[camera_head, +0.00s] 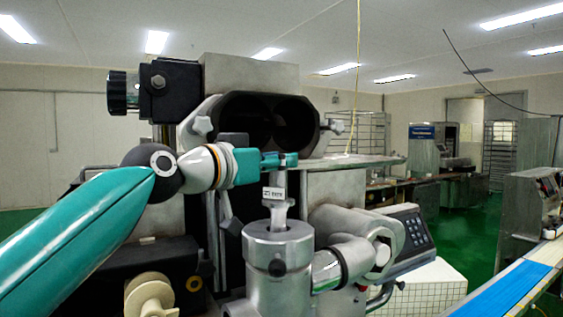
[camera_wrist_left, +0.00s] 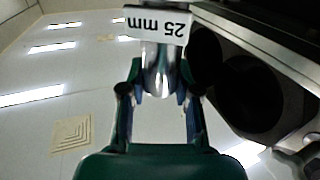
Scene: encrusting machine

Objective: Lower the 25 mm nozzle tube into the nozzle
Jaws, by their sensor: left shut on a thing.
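The 25 mm nozzle tube (camera_head: 280,212) is upright, with a white label near its upper end. In the left wrist view the label (camera_wrist_left: 157,23) reads "25 mm" upside down above the shiny metal tube (camera_wrist_left: 158,75). My left gripper (camera_head: 280,161) is shut on the tube near its top. Its two fingers (camera_wrist_left: 160,92) stand on either side of the tube in the wrist view. The grey metal nozzle (camera_head: 262,256) stands below, its round opening upward. The tube's lower end is at this opening; I cannot tell how deep it is. My right gripper is out of view.
The encrusting machine's body (camera_head: 250,72) with its dark double hopper opening (camera_head: 268,122) stands close behind my gripper. A control panel (camera_head: 410,230) is right of the nozzle. A blue conveyor (camera_head: 515,290) lies at the far right.

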